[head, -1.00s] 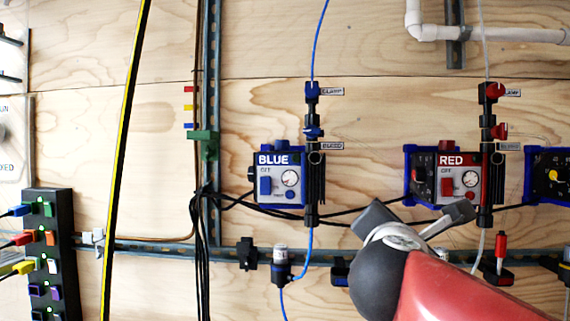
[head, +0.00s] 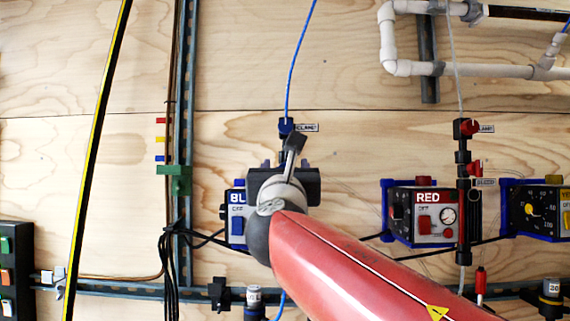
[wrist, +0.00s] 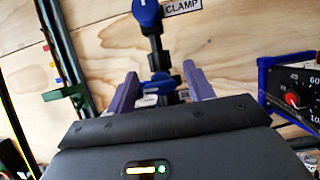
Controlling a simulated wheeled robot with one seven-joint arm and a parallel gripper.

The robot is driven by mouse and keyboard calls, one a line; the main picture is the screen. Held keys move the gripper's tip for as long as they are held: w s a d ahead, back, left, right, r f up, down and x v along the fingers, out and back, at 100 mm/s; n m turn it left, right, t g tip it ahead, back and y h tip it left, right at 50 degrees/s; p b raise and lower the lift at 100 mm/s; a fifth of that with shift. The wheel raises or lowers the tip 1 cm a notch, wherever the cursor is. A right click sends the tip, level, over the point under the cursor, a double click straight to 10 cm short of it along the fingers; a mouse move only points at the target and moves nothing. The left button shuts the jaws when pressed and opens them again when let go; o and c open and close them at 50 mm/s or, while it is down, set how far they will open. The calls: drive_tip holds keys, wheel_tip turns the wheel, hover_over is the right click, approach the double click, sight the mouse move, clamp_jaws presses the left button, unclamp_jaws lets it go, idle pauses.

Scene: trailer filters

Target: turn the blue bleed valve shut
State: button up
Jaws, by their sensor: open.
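The blue bleed valve (wrist: 160,86) shows in the wrist view on a black upright fitting, between the two purple-grey fingers of my gripper (wrist: 161,76). The fingers stand open on either side of it; I cannot tell whether they touch it. In the head view my gripper (head: 283,166) is in front of the blue line's fitting and hides the bleed valve. The blue clamp valve (wrist: 147,13), labelled CLAMP, is above it and also shows in the head view (head: 286,127). The blue filter unit (head: 237,214) is partly hidden behind my arm.
The red unit (head: 424,217) with its red valves (head: 468,128) stands to the right, and a black-faced unit (head: 536,208) beyond it. A green bracket (head: 174,180) is on the rail at left. White pipe (head: 388,40) runs at upper right.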

drive_tip(key=shift+w, duration=0.15)
drive_tip(key=c, duration=1)
drive_tip(key=shift+m+h+b, duration=0.5)
drive_tip(key=shift+m+h, duration=0.1)
drive_tip(key=shift+m, duration=0.6)
drive_tip(key=o, duration=1)
drive_tip(key=b+v, duration=0.1)
drive_tip(key=v, duration=0.7)
drive_tip(key=shift+b, duration=0.4)
drive_tip(key=shift+w+r, duration=0.1)
